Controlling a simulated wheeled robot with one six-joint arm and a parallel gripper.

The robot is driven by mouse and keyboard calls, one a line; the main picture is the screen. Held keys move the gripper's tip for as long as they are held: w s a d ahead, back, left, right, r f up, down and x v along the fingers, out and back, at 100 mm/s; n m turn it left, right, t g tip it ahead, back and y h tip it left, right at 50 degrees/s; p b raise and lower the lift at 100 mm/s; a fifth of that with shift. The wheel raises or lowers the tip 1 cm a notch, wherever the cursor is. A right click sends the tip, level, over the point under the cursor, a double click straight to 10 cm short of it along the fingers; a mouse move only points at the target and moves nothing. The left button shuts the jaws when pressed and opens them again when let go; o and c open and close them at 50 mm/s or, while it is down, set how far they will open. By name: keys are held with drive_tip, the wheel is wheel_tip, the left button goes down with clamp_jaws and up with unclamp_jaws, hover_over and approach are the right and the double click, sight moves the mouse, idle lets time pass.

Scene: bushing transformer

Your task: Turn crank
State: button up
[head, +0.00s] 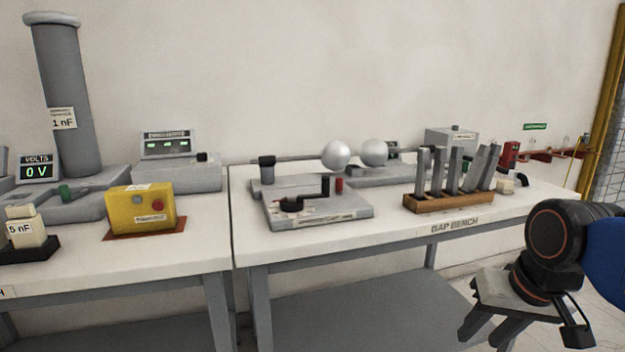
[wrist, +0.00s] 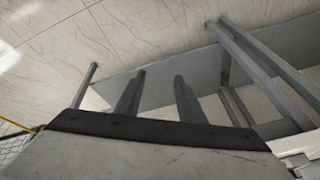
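What looks like the crank (head: 325,187) is a black upright handle on a flat grey base unit (head: 350,208) on the gap bench, in the head view. My gripper (head: 478,340) is at the lower right, in front of the bench and well apart from the crank. Its two dark fingers point down and left. In the wrist view my gripper's fingers (wrist: 160,78) stand apart with nothing between them. The crank is not in the wrist view.
Two metal spheres (head: 355,154) stand behind the base unit. A wooden rack (head: 440,202) with several grey upright bars is to its right. A yellow box (head: 142,210) sits on the left bench. Bench legs (wrist: 265,60) and tiled floor show in the wrist view.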

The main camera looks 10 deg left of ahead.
drive_tip(key=a+f+m+y, duration=0.3)
drive_tip(key=a+m, duration=0.1)
drive_tip(key=a, duration=0.1)
drive_tip(key=w+a+r+m+y, duration=0.5)
drive_tip(key=a+m, duration=0.1)
drive_tip(key=a, duration=0.2)
drive_tip(key=w+a+r+m+t+y, duration=0.1)
drive_tip(key=w+r+m+y, duration=0.1)
drive_tip(key=w+r+m, duration=0.2)
drive_tip(key=w+a+r+m+t+y, duration=0.1)
drive_tip(key=w+r+m, duration=0.3)
drive_tip(key=w, duration=0.4)
drive_tip(key=w+a+r+m+t+y, duration=0.2)
drive_tip(key=w+r+m+y, duration=0.2)
drive_tip(key=w+r, duration=0.1)
drive_tip(key=shift+w+a+r, duration=0.15)
drive_tip(key=shift+w+r, duration=0.05)
drive_tip(key=shift+r, duration=0.2)
drive_tip(key=shift+w+a+r, duration=0.1)
drive_tip(key=shift+w+r, duration=0.1)
drive_tip(key=shift+r, duration=0.2)
drive_tip(key=x, duration=1.7)
drive_tip(key=shift+w+a, duration=0.1)
drive_tip(key=shift+c, duration=0.4)
clamp_jaws()
